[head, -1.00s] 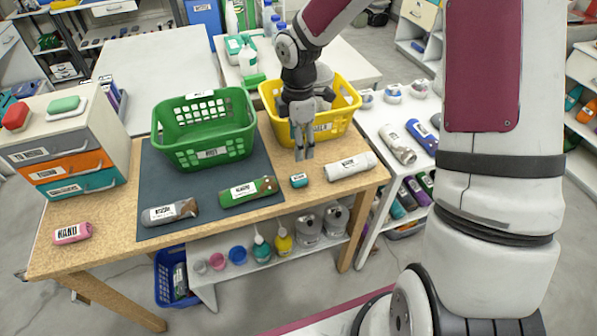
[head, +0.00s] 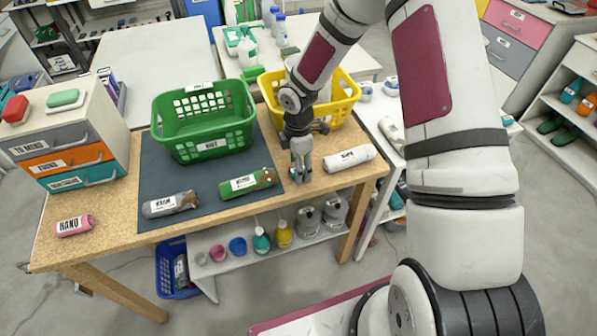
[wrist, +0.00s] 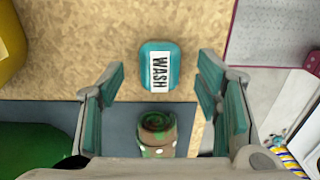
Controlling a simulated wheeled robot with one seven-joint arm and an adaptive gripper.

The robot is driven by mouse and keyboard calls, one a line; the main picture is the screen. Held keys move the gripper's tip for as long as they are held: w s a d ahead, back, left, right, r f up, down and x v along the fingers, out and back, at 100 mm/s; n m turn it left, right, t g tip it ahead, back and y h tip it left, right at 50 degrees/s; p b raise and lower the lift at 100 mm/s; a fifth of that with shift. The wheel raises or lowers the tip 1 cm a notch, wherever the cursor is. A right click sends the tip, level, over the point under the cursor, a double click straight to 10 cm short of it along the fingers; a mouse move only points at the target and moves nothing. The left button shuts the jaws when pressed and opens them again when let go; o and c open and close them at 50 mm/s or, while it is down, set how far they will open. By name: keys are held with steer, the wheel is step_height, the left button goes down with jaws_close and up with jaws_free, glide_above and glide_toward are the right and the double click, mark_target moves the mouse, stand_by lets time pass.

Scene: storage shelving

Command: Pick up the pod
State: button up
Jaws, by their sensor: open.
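The pod (wrist: 147,62) is a small teal rounded block with a white label reading WASH, lying on the bare wooden tabletop in the wrist view. My gripper (wrist: 160,72) is open, with one finger on each side of the pod in that view and visible gaps between. Nothing is held. There the gripper mostly or wholly hides the pod.
A green basket (head: 204,145) and a yellow basket (head: 345,92) stand behind.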

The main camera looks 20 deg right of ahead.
steer(key=shift+f, duration=0.55)
steer(key=c, duration=1)
steer(key=shift+c, duration=0.2)
